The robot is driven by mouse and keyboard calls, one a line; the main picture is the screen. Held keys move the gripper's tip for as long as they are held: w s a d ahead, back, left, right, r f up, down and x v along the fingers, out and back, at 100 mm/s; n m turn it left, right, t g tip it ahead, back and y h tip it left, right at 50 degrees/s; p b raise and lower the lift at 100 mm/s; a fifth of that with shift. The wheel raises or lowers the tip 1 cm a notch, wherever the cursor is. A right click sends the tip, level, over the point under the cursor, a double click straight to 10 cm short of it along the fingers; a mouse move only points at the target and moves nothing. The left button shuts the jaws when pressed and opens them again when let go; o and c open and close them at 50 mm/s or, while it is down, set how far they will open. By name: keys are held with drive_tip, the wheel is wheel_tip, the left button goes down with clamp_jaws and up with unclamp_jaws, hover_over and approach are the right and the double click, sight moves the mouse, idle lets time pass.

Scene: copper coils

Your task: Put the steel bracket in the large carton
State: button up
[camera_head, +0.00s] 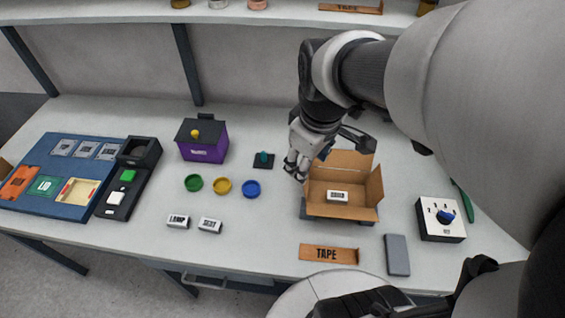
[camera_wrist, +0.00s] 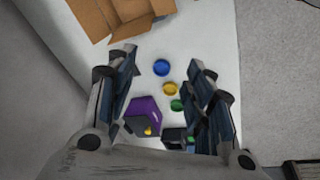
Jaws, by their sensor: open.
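The large carton (camera_head: 371,190) stands open on the bench, right of centre, with its flaps spread. A small white labelled block (camera_head: 338,196) lies inside it. Part of the carton (camera_wrist: 120,14) shows at the top of the wrist view. My gripper (camera_head: 297,166) is open above the bench, beside the carton's left back side. In the wrist view the two fingers of my gripper (camera_wrist: 160,62) are apart with nothing held between them. I cannot clearly pick out a steel bracket. A plain grey flat piece (camera_head: 397,255) lies right of the carton's front, but its kind is unclear.
A purple box (camera_head: 203,150), green (camera_head: 194,183), yellow (camera_head: 222,186) and blue (camera_head: 251,189) dishes, and two labelled blocks (camera_head: 178,222) lie left of the carton. A TAPE strip (camera_head: 329,254) lies in front. A dial box (camera_head: 440,219) stands at right.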

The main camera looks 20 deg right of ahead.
drive_tip(key=s+a+r+m+t, duration=0.2)
drive_tip(key=s+a+r+m, duration=0.1)
drive_tip(key=s+a+m, duration=0.2)
drive_tip(key=s+a, duration=0.2)
drive_tip(key=s, duration=0.2)
drive_tip(key=shift+s+a+r+y, duration=0.3)
drive_tip(key=shift+s+r, duration=0.1)
